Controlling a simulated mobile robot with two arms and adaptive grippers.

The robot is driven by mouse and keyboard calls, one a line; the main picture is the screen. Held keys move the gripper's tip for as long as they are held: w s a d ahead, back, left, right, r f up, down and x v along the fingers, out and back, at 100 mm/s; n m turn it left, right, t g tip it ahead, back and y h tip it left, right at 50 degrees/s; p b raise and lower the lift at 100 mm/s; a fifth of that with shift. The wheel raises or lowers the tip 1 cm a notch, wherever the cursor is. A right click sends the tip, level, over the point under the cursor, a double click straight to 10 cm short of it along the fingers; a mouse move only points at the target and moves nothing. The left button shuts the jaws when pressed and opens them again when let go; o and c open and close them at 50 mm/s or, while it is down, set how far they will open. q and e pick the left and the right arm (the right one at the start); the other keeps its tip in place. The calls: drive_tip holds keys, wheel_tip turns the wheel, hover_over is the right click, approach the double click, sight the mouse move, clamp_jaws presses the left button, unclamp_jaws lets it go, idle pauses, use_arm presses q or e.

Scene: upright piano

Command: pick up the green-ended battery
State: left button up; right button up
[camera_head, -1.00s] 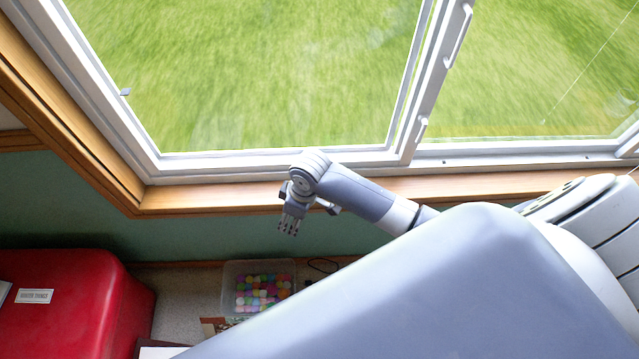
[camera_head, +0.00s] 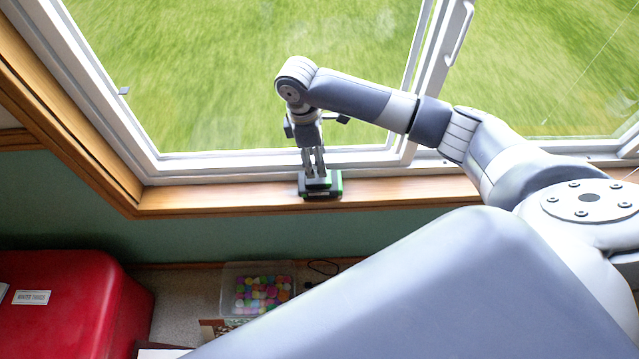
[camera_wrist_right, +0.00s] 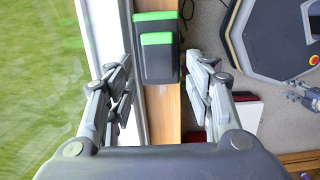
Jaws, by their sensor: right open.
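The green-ended battery (camera_wrist_right: 157,62) is a dark block with green end parts. It lies on the wooden window sill (camera_head: 240,197), and in the head view the battery (camera_head: 328,193) is partly covered by my gripper. My right gripper (camera_head: 316,174) points down at it from above. In the right wrist view the right gripper (camera_wrist_right: 157,72) is open, with one finger on each side of the battery and visible gaps between them.
The window frame (camera_head: 270,165) runs close behind the sill. A red box-like thing (camera_head: 75,310) stands at the lower left. A clear container (camera_head: 226,285) of coloured balls stands on the floor below the sill.

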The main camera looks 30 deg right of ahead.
sight(320, 184)
drive_tip(key=f, duration=0.5)
drive_tip(key=d+f, duration=0.1)
drive_tip(key=f, duration=0.1)
drive_tip(key=shift+s+f, duration=0.1)
drive_tip(key=shift+f, duration=0.3)
drive_tip(key=shift+c, duration=0.5)
drive_tip(key=shift+r, duration=0.1)
clamp_jaws()
